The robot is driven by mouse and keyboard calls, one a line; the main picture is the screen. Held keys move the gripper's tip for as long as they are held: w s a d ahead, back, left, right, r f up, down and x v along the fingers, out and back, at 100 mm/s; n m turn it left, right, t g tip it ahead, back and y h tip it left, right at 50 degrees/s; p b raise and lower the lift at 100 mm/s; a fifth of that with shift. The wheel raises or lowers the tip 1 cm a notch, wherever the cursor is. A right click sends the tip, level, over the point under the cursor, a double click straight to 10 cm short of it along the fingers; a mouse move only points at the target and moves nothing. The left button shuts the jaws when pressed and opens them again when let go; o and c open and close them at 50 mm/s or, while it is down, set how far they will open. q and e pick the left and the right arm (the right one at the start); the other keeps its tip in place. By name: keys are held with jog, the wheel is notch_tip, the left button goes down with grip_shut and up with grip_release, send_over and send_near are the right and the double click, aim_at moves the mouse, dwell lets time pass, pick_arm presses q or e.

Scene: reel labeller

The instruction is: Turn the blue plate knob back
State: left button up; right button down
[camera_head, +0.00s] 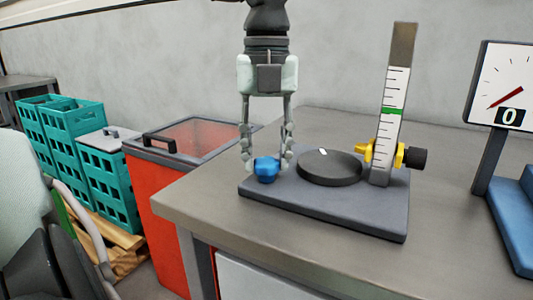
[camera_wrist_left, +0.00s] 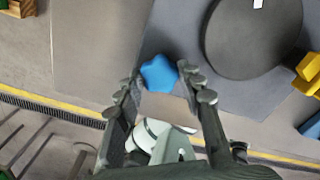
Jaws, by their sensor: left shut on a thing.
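The blue plate knob (camera_head: 266,169) is at the left end of the dark grey base (camera_head: 350,217) on the table. In the left wrist view the knob (camera_wrist_left: 159,74) looks star-shaped, with lobes. My left gripper (camera_head: 266,163) points down from above, its fingers on both sides of the knob, shut on it. The fingertips (camera_wrist_left: 160,86) flank the knob in the left wrist view. The round dark plate (camera_head: 330,168) is just right of the knob, with a small white mark on its far edge. My right gripper is in neither view.
An upright scale (camera_head: 396,92) with a green mark stands on the base, with a yellow clamp (camera_head: 365,153) and black knob (camera_head: 415,158). A dial gauge (camera_head: 507,80) stands at right. A red bin (camera_head: 165,215) and teal crates (camera_head: 70,118) stand left of the table.

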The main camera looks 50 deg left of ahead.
pick_arm(q)
jog(key=shift+m, duration=0.9)
jog(key=m, duration=0.2)
jog(key=shift+m, duration=1.3)
jog(key=shift+m+p, duration=0.4)
jog(key=shift+m, duration=1)
jog(key=m+p, duration=0.1)
jog(key=m, duration=0.6)
jog(key=m+p, duration=0.1)
jog(key=m, duration=0.3)
jog(key=shift+m, duration=0.3)
jog(key=m+p, duration=0.1)
jog(key=m, duration=0.2)
jog(key=shift+m, duration=0.4)
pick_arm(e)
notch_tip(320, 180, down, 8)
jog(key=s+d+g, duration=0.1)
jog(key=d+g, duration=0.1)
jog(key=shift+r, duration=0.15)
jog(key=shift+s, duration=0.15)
